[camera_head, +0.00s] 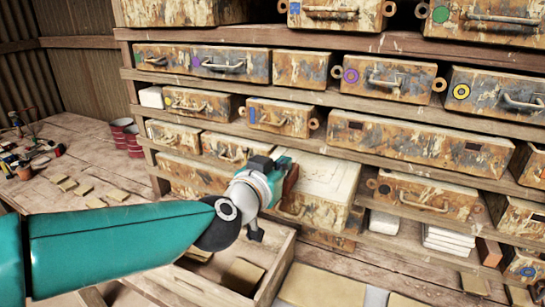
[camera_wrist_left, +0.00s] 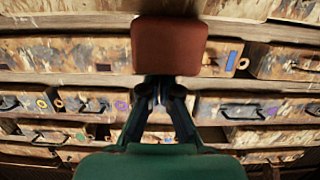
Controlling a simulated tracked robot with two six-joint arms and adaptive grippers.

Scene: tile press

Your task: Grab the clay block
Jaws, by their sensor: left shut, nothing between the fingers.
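A reddish-brown block, which looks like the clay block (camera_head: 291,180), shows just beyond my left gripper in the head view, partly hidden by it. In the left wrist view the block (camera_wrist_left: 170,45) is large, just past and above the fingertips. My left gripper (camera_wrist_left: 160,92) is shut with nothing between its fingers. In the head view my left gripper (camera_head: 272,180) is in front of the shelves, its fingertips mostly hidden. I cannot tell whether the fingertips touch the block. My right gripper is not in view.
A rusty drawer with pale contents (camera_head: 325,180) stands out behind the gripper. Below is an open wooden box (camera_head: 278,262) with tan slabs. Shelves of rusty drawers (camera_head: 400,135) fill the back. Another reddish block (camera_head: 489,252) is at right. A cluttered table (camera_head: 90,150) is at left.

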